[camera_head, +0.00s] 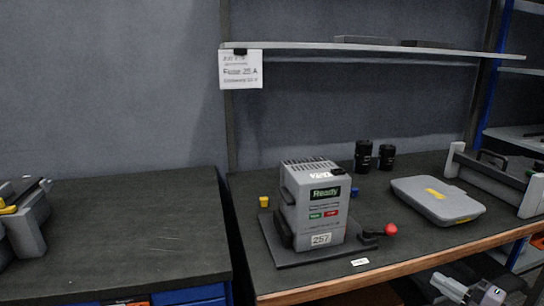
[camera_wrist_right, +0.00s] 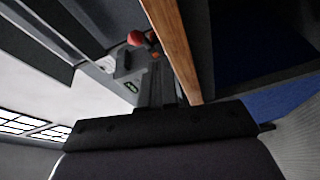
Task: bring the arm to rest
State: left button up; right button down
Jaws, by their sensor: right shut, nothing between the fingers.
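My right gripper (camera_head: 452,287) is low at the right in the head view, in front of and below the wooden front edge of the workbench. In the right wrist view its fingers (camera_wrist_right: 157,88) are together with nothing between them. They appear close beside the wooden edge, and I cannot tell whether they touch it. My left gripper is not clearly seen in either view.
A grey device (camera_head: 318,208) marked "Ready" stands on a dark plate, with a red-knobbed lever (camera_head: 390,230) beside it. A grey case (camera_head: 437,200), two black cylinders (camera_head: 363,157) and a grey bracket (camera_head: 490,178) are on the workbench (camera_head: 400,252). A shelf (camera_head: 370,47) hangs above.

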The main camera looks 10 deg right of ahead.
jog(key=s+a+f+m+g+h, duration=0.1)
jog(key=s+a+f+m+h, duration=0.1)
jog(key=s+a+f+m, duration=0.35)
jog(key=s+a+f+m+g+h, duration=0.1)
jog(key=s+a+f+m+h, duration=0.2)
jog(key=a+f+m, duration=0.55)
jog(key=s+a+f+m+g, duration=0.1)
jog(key=s+a+m+g, duration=0.3)
jog(key=s+a, duration=0.8)
notch_tip(320, 180, up, 14)
jog(key=w+p, duration=0.2)
jog(key=p, duration=1.5)
